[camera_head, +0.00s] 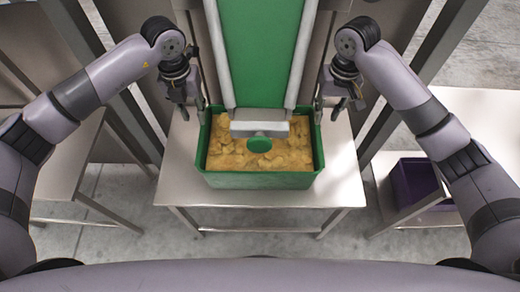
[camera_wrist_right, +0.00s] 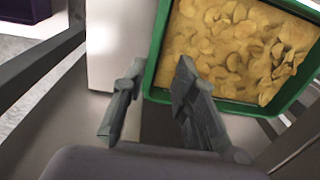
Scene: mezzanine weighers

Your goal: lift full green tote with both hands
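The green tote (camera_head: 258,181), full of yellow chip-like pieces (camera_head: 290,152), sits upright on a pale metal table below the end of a green conveyor. Its far part is hidden under the conveyor. My left gripper (camera_head: 193,110) is at the tote's far left corner, its fingers apart. My right gripper (camera_head: 332,110) is at the far right corner. In the right wrist view, the right gripper (camera_wrist_right: 157,105) is open and empty, with one finger overlapping the tote's rim (camera_wrist_right: 153,60) in the picture; whether it touches cannot be told.
The green conveyor (camera_head: 260,45) with grey side rails comes down between my arms, its end over the tote. The table (camera_head: 340,180) has bare room on either side. A purple crate (camera_head: 415,180) stands at the right. Another table (camera_head: 60,165) stands at the left.

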